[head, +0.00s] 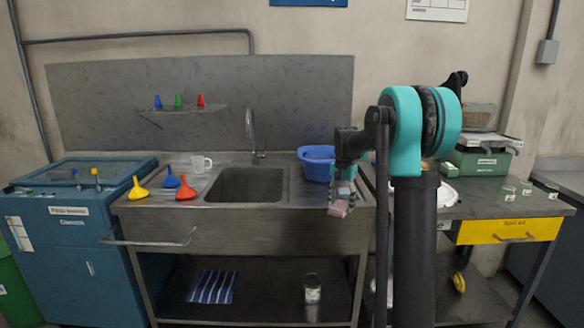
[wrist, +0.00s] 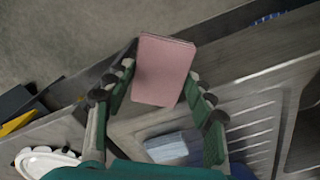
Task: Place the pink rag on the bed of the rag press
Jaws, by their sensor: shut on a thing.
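My gripper (head: 343,190) hangs over the right front part of the sink counter, its fingers pointing down. It is shut on the pink rag (head: 339,209), a small folded block sticking out below the fingertips. In the wrist view the rag (wrist: 163,70) sits between the two fingers of my gripper (wrist: 160,78). The rag is held clear in the air, near the counter's front edge. I cannot make out a rag press with certainty in either view; my arm hides part of the right-hand table.
The steel sink counter (head: 165,218) holds funnels, a clear mug (head: 201,164) and a blue basin (head: 317,165). A light blue block (wrist: 168,146) shows in the wrist view. Right stands a table with a green scale (head: 478,162) and yellow drawer (head: 508,230). A blue cabinet (head: 75,230) stands left.

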